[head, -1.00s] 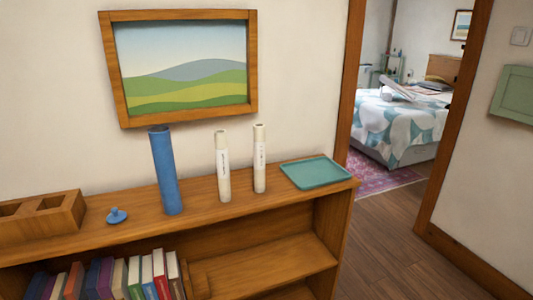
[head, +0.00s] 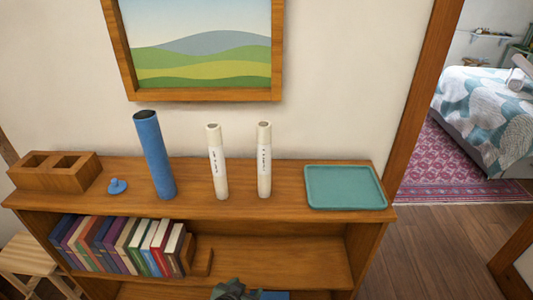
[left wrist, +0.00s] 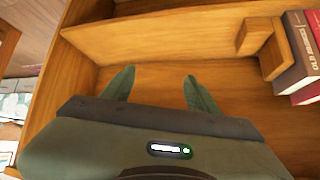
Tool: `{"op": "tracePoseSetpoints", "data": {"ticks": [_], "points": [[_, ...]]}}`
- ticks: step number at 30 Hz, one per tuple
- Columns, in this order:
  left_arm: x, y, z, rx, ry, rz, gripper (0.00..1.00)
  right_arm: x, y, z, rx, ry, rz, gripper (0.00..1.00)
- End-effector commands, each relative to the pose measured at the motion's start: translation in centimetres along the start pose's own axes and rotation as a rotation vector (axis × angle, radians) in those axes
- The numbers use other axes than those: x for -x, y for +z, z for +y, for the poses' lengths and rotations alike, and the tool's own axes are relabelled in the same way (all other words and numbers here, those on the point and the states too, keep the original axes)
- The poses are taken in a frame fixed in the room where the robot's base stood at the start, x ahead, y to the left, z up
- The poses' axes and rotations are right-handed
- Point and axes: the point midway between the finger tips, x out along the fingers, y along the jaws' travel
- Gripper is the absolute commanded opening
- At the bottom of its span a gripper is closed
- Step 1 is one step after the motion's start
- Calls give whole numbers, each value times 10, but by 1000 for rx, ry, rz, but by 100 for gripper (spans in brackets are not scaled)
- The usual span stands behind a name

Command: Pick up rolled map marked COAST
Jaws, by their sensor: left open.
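Two cream rolled maps stand upright on top of the wooden bookcase, a left one (head: 217,163) and a right one (head: 264,162). Each has a pale label with dark writing too small to read, so I cannot tell which is marked COAST. My left gripper (left wrist: 160,88) is open and empty in the left wrist view, its two dark green fingers spread in front of the bookcase's shelves. In the head view its dark green top (head: 234,290) just shows at the bottom edge, below and in front of the maps. My right gripper is not in view.
On the bookcase top (head: 240,207), a blue tube (head: 154,157) stands left of the maps and a teal tray (head: 345,188) lies right. A blue lid (head: 117,187) and wooden box (head: 54,172) are farther left. A doorway opens at right.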

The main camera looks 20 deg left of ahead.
Motion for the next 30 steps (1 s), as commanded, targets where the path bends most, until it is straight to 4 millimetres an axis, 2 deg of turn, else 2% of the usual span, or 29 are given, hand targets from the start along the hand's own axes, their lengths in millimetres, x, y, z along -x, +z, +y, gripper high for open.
{"op": "tracePoseSetpoints", "data": {"ticks": [1, 6, 8, 10, 15, 21, 25, 30], "points": [[18, -29, -4, 11, -10, 40, 59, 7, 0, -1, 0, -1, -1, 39], [69, -104, -19, 45, -42, 160, 59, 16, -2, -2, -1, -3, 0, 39], [84, -130, -24, 59, -54, 216, 59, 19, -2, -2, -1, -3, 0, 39], [94, -162, -28, 74, -66, 298, 59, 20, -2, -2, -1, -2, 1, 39], [100, -231, -31, 94, -80, 519, 59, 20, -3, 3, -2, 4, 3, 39], [107, -286, -27, 98, -74, 714, 59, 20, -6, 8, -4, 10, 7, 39], [108, -307, -25, 97, -68, 780, 59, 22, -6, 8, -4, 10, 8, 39], [97, -322, -27, 95, -68, 786, 59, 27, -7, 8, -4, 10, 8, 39]]}}
